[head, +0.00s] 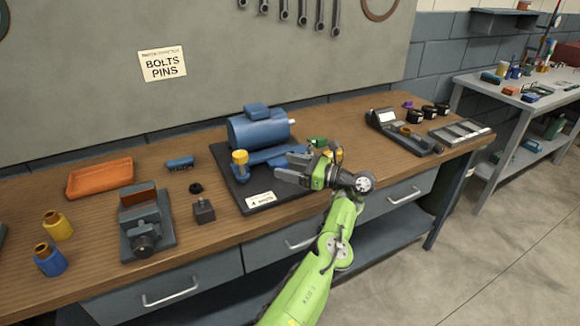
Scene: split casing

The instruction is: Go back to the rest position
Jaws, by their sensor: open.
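My gripper (291,170) is at the end of my green arm, above the front right part of a black board. Its two grey fingers point left and stand apart, with nothing seen between them. On the board (243,203) stands a blue motor-like casing (258,130) with a shaft at its right end. A blue lower piece (268,155) lies in front of it. A yellow-topped part (240,158) stands at its left. My gripper and wrist hide the board's right side, where green and yellow bits show.
The wooden bench holds an orange tray (100,177), a grey vise (145,222), a small dark block (204,210), yellow (57,225) and blue (50,259) cylinders. To the right are a dark device (400,133) and a slotted tray (460,131). Open floor lies at right.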

